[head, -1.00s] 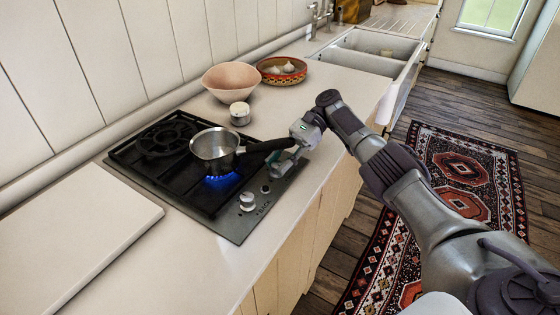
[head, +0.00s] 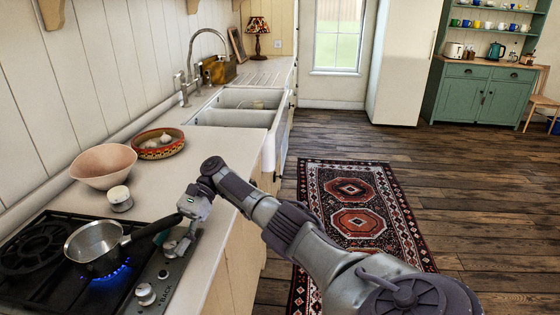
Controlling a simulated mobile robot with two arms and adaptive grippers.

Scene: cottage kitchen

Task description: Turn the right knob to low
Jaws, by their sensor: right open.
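The gas hob (head: 40,285) is at the lower left, with a steel saucepan (head: 93,243) on its front burner. A blue flame (head: 108,276) burns under the pan. One silver knob (head: 146,293) stands on the hob's front strip, with a small round control (head: 163,274) to its right. My right gripper (head: 175,246) is open, low over the right end of that strip, just under the pan's black handle (head: 155,229). The right knob is not clearly visible there; my gripper covers that spot. Whether the fingers touch it, I cannot tell. My left gripper is out of view.
A pink bowl (head: 103,166), a small white-topped jar (head: 120,199) and a patterned basket with garlic (head: 158,144) stand behind the hob. The sink (head: 235,112) is beyond. A patterned rug (head: 365,215) lies on the open wooden floor at right.

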